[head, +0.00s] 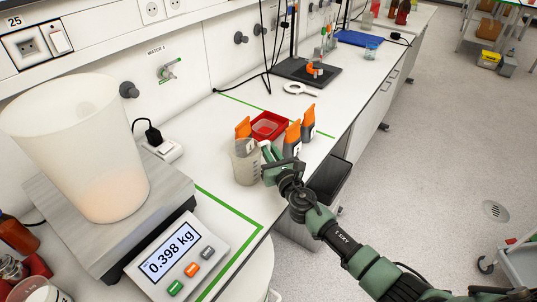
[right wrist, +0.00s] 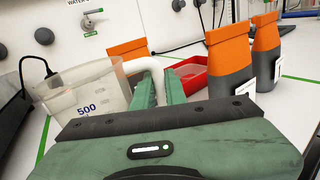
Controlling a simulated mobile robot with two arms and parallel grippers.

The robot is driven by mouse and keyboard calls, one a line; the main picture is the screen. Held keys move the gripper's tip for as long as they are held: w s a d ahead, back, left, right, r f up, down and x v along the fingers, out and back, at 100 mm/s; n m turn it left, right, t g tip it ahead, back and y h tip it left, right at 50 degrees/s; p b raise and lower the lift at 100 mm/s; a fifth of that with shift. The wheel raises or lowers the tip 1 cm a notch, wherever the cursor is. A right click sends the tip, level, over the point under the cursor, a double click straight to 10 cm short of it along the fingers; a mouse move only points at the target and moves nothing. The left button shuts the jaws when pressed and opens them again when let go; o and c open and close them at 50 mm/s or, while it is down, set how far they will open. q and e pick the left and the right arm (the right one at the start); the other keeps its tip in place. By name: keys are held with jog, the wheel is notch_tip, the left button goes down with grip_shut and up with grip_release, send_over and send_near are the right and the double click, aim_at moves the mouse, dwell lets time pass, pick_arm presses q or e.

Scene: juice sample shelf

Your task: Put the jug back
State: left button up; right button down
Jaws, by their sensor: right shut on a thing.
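The jug (head: 245,166) is a translucent measuring jug with a 500 mark, upright over the white bench; I cannot tell whether its base touches the bench. It also shows in the right wrist view (right wrist: 90,93), with its pale handle running between my fingers. My right gripper (head: 268,154), green, is shut on the handle at the jug's right side; its fingers show in the wrist view (right wrist: 158,88). My left gripper is not in view.
A scale (head: 172,252) reading 0.398 kg bears a big translucent beaker (head: 82,150) at left. A red tray (head: 276,119) and orange-topped dark packs (head: 292,138) stand close behind and right of the jug. Green lines (head: 228,208) mark the bench. A stand (head: 306,75) is farther back.

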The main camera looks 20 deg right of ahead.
jog(key=c, duration=1.5)
grip_release()
jog(key=shift+o, duration=0.2)
jog(key=shift+r, duration=0.1)
jog(key=shift+s, duration=0.35)
jog(key=s, duration=0.7)
jog(key=s+d, duration=0.1)
jog(key=s, duration=0.3)
jog(key=shift+s, duration=0.2)
